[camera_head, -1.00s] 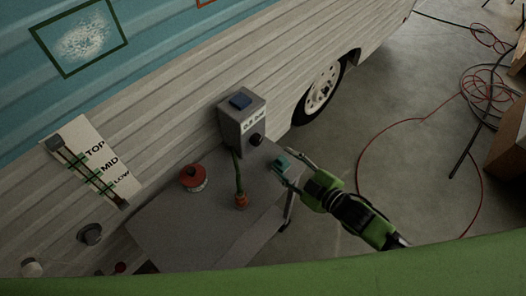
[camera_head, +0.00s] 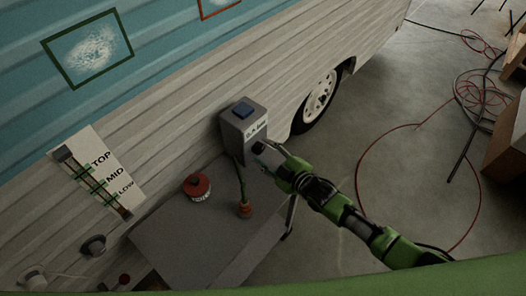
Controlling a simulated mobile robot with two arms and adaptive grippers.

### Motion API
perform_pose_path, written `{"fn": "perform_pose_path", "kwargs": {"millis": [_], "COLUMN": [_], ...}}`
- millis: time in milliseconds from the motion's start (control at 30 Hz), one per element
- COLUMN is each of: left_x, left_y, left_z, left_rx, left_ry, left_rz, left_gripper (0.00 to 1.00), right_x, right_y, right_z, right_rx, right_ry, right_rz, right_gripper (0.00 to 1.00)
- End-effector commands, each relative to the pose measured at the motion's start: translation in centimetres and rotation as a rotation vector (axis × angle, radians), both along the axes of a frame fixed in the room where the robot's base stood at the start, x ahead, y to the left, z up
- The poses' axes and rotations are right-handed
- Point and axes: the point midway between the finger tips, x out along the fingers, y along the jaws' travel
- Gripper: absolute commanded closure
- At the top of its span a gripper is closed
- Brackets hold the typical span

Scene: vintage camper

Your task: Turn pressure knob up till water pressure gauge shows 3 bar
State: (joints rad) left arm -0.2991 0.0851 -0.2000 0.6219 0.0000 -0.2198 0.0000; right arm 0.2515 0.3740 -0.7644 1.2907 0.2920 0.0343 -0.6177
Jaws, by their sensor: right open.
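The grey pressure box (camera_head: 232,138) stands at the back of the grey cart, against the camper wall. It has a blue square on top and a white gauge label (camera_head: 256,129) on its front; the figures are too small to read surely. My right gripper (camera_head: 262,151) is open at the lower front of the box, where the knob is. The gripper covers the knob, so I cannot tell whether the fingers are around it or touching it. My left gripper is not in view.
On the grey cart (camera_head: 180,240) stand a red-topped round container (camera_head: 197,187) and a reddish fitting (camera_head: 245,209) with a green hose up to the box. A TOP/MID/LOW level panel (camera_head: 98,172) is on the wall. Floor on the right has cables (camera_head: 359,180).

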Motion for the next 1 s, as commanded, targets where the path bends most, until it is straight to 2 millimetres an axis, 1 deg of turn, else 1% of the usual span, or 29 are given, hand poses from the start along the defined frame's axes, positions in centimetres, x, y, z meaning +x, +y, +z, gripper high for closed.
{"fn": "perform_pose_path", "kwargs": {"millis": [33, 200, 467, 500, 567, 600, 633, 1000], "left_x": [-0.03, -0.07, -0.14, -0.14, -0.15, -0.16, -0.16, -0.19], "left_y": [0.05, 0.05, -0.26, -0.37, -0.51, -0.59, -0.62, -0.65], "left_z": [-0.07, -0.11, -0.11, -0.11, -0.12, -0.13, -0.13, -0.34], "left_rx": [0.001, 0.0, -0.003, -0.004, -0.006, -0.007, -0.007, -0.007], "left_ry": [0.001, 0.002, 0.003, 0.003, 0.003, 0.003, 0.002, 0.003], "left_rz": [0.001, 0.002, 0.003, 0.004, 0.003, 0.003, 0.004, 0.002], "left_gripper": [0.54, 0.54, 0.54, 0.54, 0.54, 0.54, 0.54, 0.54], "right_x": [0.42, 0.99, 1.02, 1.01, 1.01, 1.0, 1.0, 1.02], "right_y": [0.32, 0.7, 0.7, 0.71, 0.71, 0.69, 0.69, 0.65], "right_z": [-0.09, -0.29, -0.33, -0.32, -0.32, -0.33, -0.33, -0.36], "right_rx": [0.001, 0.0, 0.0, 0.0, 0.0, 0.0, 0.0, 0.029], "right_ry": [-0.001, -0.001, -0.001, -0.001, -0.001, -0.001, -0.001, 0.031], "right_rz": [0.0, 0.001, 0.001, 0.001, 0.001, 0.001, 0.001, 0.003], "right_gripper": [0.56, 0.56, 0.56, 0.66, 0.81, 0.92, 0.94, 0.94]}}
